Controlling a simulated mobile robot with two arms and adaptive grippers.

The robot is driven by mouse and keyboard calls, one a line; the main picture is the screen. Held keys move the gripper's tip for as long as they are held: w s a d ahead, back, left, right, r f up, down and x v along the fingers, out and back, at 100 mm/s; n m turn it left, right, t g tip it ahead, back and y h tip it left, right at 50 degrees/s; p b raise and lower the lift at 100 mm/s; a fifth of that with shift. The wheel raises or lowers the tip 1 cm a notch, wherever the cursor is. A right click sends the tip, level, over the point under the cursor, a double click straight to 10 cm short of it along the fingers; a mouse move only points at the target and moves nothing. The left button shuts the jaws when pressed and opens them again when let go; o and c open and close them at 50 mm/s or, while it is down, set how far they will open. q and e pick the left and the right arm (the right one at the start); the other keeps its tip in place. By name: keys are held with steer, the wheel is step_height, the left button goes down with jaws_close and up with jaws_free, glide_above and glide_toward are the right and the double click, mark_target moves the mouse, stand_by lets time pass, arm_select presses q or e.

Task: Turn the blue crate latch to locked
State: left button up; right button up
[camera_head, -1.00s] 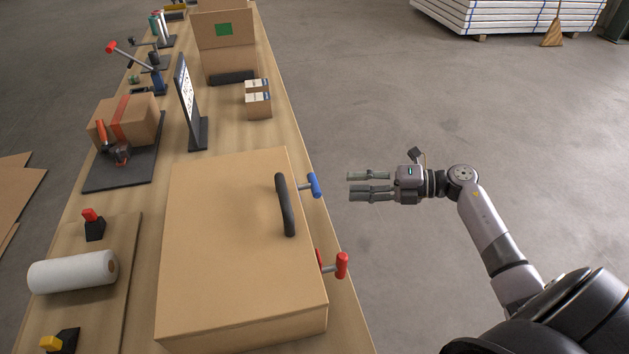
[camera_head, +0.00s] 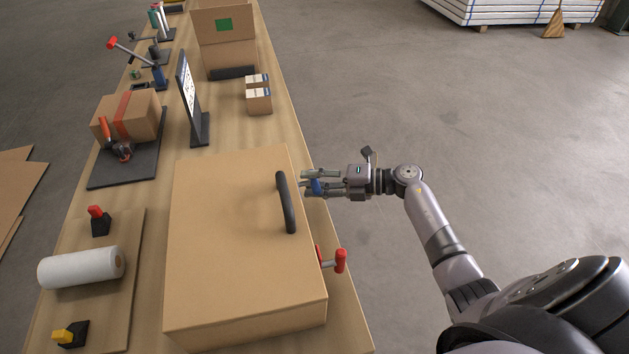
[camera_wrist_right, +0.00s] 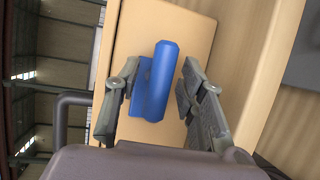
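The tan crate (camera_head: 228,240) sits on the long wooden table, with a black handle (camera_head: 286,203) on its lid. The blue latch (camera_head: 318,187) sticks out from the crate's right side. My right gripper (camera_head: 316,183) is at the latch, its fingers on either side of the blue grip. In the right wrist view the blue latch (camera_wrist_right: 155,82) stands between the two fingers (camera_wrist_right: 157,100); a gap shows on the right, while the left finger is very close to it. The right gripper is open around the latch. My left gripper is not in view.
A red latch (camera_head: 340,261) projects from the same crate side, nearer the front. A white roll (camera_head: 82,267), a strapped carton (camera_head: 127,115), a sign stand (camera_head: 188,95) and small boxes (camera_head: 258,97) stand on the table.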

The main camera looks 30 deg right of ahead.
jaws_close()
stand_by(0.4)
